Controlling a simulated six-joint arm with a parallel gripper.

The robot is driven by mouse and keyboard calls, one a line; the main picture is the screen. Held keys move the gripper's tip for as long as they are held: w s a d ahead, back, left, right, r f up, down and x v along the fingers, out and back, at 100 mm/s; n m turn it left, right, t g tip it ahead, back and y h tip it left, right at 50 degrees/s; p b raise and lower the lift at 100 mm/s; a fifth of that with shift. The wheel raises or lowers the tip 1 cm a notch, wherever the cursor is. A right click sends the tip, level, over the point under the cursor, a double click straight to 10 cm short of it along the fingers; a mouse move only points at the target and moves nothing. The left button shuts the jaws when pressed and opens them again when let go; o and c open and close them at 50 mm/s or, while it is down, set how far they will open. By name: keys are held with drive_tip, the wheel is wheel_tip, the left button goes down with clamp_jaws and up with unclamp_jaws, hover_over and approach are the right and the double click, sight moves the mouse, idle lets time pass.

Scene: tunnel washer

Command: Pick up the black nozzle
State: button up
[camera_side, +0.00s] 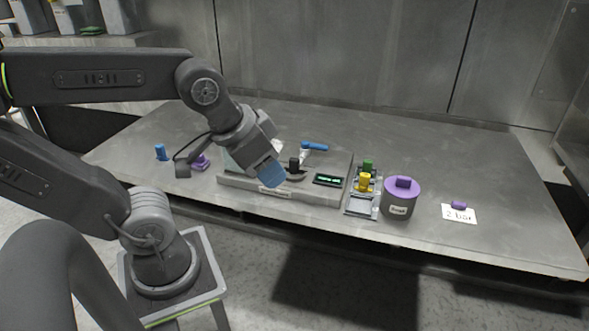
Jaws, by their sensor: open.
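A small black piece (294,163), which looks like the black nozzle, stands upright on the grey bench unit, with a dark curved part (297,177) just below it. My gripper (270,173) hangs over the left part of the unit, pointing down, with a blue fingertip pad facing the camera. It is open and appears empty, just left of the black piece in the picture. The gap between its fingers is hidden from this side. I cannot tell its exact height above the unit.
The grey unit (235,181) has a lit display (328,180) and a blue-handled valve (314,146). To its right are a rack (360,207) with green and yellow nozzles, a purple-lidded pot (400,200) and a card (458,216) with a purple piece. Blue (161,152) and purple (200,162) pieces stand left.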

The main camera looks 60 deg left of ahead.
drive_tip(key=o, duration=0.3)
drive_tip(key=n+g+y, duration=0.1)
drive_tip(key=n+g, duration=0.4)
drive_tip(key=n, duration=0.4)
hover_over(294, 159)
drive_tip(key=s, duration=0.1)
drive_tip(key=f, duration=0.9)
drive_tip(key=shift+d+f, duration=0.2)
drive_tip(key=shift+d, duration=0.2)
drive_tip(key=shift+w+a+f, duration=0.15)
drive_tip(key=shift+w+f, duration=0.05)
drive_tip(key=shift+f, duration=0.75)
drive_tip(key=shift+w+a+f, duration=0.1)
drive_tip(key=shift+w+f, duration=0.05)
drive_tip(key=shift+f, duration=0.75)
drive_tip(key=shift+w+a+f, duration=0.15)
drive_tip(key=shift+w+f, duration=0.05)
drive_tip(key=shift+f, duration=0.75)
